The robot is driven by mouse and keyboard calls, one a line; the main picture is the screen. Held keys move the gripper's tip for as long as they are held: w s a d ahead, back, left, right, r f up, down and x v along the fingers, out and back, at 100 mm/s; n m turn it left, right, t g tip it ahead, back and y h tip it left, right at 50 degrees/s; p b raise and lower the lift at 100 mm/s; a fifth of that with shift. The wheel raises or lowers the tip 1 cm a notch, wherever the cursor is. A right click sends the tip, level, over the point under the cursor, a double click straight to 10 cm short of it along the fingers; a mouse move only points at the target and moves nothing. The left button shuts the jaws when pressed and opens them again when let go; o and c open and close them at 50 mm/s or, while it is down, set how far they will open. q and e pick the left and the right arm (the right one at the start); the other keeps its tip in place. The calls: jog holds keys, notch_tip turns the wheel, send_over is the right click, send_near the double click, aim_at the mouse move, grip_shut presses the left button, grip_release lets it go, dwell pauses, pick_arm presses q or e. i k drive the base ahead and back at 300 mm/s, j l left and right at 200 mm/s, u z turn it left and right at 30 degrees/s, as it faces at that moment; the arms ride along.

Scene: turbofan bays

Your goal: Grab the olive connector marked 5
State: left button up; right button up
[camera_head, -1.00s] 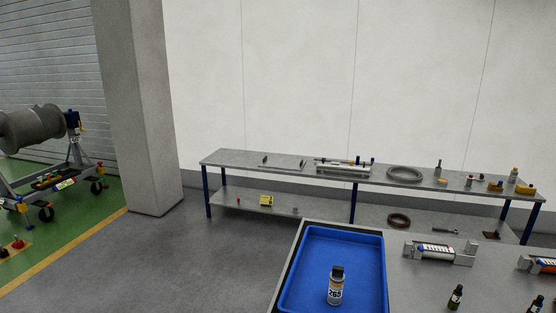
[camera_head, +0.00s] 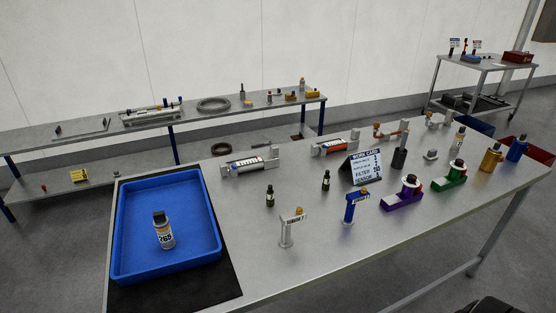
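I cannot make out an olive connector marked 5 for certain. Two small dark, bottle-shaped pieces stand upright on the near table: one dark piece (camera_head: 270,196) right of the blue tray, and another dark piece (camera_head: 326,181) further right. Their colour looks dark green to black, and any marks are too small to read.
The near metal table (camera_head: 290,260) holds a blue tray (camera_head: 118,235) with a bottle marked 265 (camera_head: 164,231), a work card (camera_head: 363,169), a silver stand (camera_head: 289,228), a blue stand (camera_head: 351,206), a purple unit (camera_head: 402,199) and a green unit (camera_head: 449,179). A long shelf (camera_head: 90,140) stands behind.

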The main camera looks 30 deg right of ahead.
aim_at(325, 183)
jog(key=l+z, duration=0.45)
jog(key=i+l+z, duration=0.15)
jog(key=l+z, duration=0.25)
jog(key=l, duration=0.1)
